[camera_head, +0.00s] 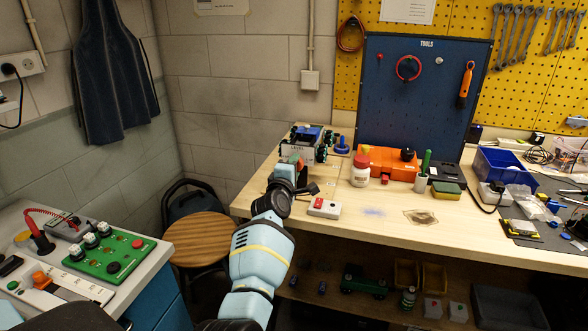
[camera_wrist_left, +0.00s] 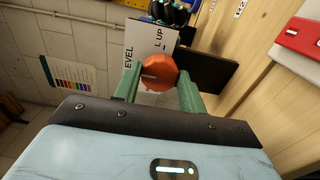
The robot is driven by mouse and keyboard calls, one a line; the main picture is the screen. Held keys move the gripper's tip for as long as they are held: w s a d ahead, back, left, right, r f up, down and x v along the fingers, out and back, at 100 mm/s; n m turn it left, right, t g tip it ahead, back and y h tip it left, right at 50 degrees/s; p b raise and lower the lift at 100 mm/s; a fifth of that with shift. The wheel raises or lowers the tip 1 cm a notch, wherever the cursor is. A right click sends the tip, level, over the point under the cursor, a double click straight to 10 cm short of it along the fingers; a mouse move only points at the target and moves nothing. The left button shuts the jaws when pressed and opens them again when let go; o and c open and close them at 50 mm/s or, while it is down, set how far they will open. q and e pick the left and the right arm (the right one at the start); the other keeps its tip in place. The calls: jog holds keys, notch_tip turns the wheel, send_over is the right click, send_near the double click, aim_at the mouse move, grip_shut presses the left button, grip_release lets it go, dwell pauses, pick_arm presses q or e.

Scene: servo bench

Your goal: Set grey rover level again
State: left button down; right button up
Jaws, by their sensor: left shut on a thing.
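The grey rover (camera_head: 291,152) stands at the left end of the wooden bench in the head view, with a blue top and dark-and-green wheels. Whether it is tilted is hard to tell. In the wrist view a pale panel (camera_wrist_left: 145,48) carries lettering, partly readable as "LEVEL" and "UP". My left gripper (camera_head: 297,166) is at the rover's near side. In the wrist view its green fingers (camera_wrist_left: 158,82) are shut on an orange-red knob (camera_wrist_left: 160,70) in front of the panel. My right gripper is not in view.
A white box with a red button (camera_head: 323,208) sits right of my left arm. A stool (camera_head: 196,238) is left of the bench. The bench's front middle is mostly clear.

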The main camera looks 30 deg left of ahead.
pick_arm(q)
jog(key=c, duration=0.8)
grip_release()
jog(key=shift+c, duration=0.2)
jog(key=shift+s, duration=0.1)
jog(key=p+v, duration=0.1)
jog(key=v, duration=0.6)
jog(key=shift+s, duration=0.3)
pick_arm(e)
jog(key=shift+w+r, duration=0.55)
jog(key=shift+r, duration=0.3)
pick_arm(q)
jog(key=shift+d, duration=0.1)
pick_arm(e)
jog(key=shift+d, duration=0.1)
